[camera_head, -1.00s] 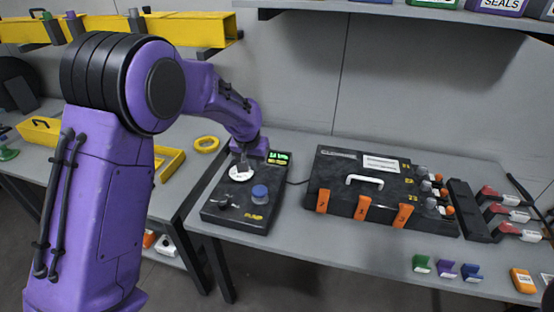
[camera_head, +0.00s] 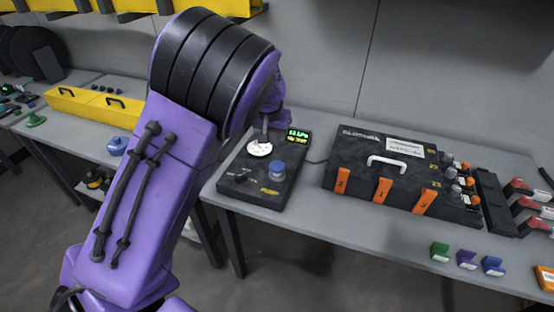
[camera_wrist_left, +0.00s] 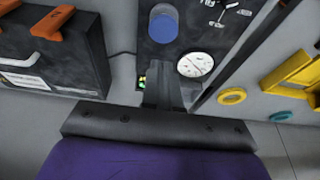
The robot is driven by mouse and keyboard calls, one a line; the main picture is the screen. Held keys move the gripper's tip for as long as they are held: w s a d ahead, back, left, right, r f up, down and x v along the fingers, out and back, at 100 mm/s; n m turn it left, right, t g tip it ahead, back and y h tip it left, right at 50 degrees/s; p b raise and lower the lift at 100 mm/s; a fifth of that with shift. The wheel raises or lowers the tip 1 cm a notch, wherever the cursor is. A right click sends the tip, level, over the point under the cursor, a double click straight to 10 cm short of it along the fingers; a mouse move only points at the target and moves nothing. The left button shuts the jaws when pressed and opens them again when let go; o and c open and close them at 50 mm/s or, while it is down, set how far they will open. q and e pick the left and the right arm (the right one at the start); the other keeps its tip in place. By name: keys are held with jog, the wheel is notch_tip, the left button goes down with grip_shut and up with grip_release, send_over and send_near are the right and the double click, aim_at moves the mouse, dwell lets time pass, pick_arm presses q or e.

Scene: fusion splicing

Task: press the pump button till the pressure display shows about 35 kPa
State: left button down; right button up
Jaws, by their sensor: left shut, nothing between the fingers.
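The black pump box (camera_head: 240,192) lies on the grey bench with a blue round button (camera_head: 277,168) on its top. A white dial gauge (camera_head: 259,148) sits behind the button. A small display (camera_head: 298,136) with green text is at the box's back right; its digits are too small to read surely. My left gripper (camera_head: 264,131) is shut and empty, pointing down near the back of the gauge, apart from the button. In the left wrist view the shut fingers (camera_wrist_left: 163,88) lie beside the gauge (camera_wrist_left: 195,64) and partly cover the display; the blue button (camera_wrist_left: 163,24) is clear.
A black case (camera_head: 350,178) with orange latches and a pale handle stands right of the pump box. Small colored blocks (camera_head: 467,260) lie near the front edge. A yellow box (camera_head: 85,103) is on the left bench. My left arm hides part of the bench.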

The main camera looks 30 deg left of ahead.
aim_at(277, 168)
pick_arm(q)
jog(key=x, duration=0.3)
jog(key=p+x, duration=0.1)
jog(key=x, duration=0.3)
jog(key=p+x, duration=0.1)
jog(key=x, duration=0.2)
jog(key=shift+s+f, duration=0.35)
jog(key=shift+f, duration=0.3)
notch_tip(277, 168, down, 3)
jog(key=shift+s+r+b, duration=0.1)
jog(key=shift+r+b, duration=0.1)
jog(key=shift+b, duration=0.35)
jog(key=shift+d, duration=0.1)
jog(key=shift+f, duration=0.1)
